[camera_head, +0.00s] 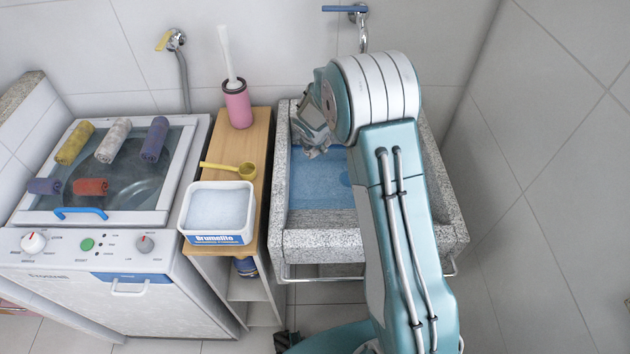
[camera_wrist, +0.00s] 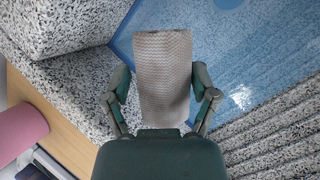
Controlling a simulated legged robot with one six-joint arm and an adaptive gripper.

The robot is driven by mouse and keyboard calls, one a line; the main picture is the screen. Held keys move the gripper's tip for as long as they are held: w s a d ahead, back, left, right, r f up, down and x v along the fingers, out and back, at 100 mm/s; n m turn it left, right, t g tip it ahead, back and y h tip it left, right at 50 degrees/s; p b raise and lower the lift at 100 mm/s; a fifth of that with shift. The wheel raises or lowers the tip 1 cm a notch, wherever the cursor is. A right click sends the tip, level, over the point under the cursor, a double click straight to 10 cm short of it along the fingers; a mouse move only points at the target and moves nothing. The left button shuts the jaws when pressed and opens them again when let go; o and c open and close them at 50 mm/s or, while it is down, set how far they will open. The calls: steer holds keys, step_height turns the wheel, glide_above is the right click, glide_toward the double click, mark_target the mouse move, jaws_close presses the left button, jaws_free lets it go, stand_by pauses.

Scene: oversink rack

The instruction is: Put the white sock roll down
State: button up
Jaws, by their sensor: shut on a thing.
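The white sock roll (camera_wrist: 163,75) shows in the wrist view as a pale, ribbed cylinder between my fingers. My gripper (camera_wrist: 162,92) is shut on it, one finger on each side. The roll is over the stone sink (camera_head: 335,245), near its inner left wall; the blue basin shows beyond it in the wrist view. In the head view my gripper (camera_head: 313,147) is at the sink's left side, and my arm covers much of the sink. I cannot tell whether the roll touches the basin.
A wooden shelf (camera_head: 258,150) left of the sink bears a pink brush holder (camera_head: 237,104), a yellow scoop (camera_head: 229,170) and a white Brumello tub (camera_head: 216,212). A washing machine (camera_head: 150,268) holds several rolls on its lid, including a light grey one (camera_head: 114,141). A blue-handled tap (camera_head: 360,25) is behind.

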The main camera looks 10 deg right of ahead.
steer(key=f, duration=0.8)
steer(key=shift+a+f, duration=0.3)
steer(key=shift+f, duration=0.1)
steer(key=shift+d+f, duration=0.1)
steer(key=shift+f, duration=0.25)
steer(key=shift+d+f, duration=0.1)
steer(key=shift+d, duration=0.15)
steer(key=shift+a+f, duration=0.25)
steer(key=shift+f, duration=0.25)
steer(key=shift+d+f, duration=0.1)
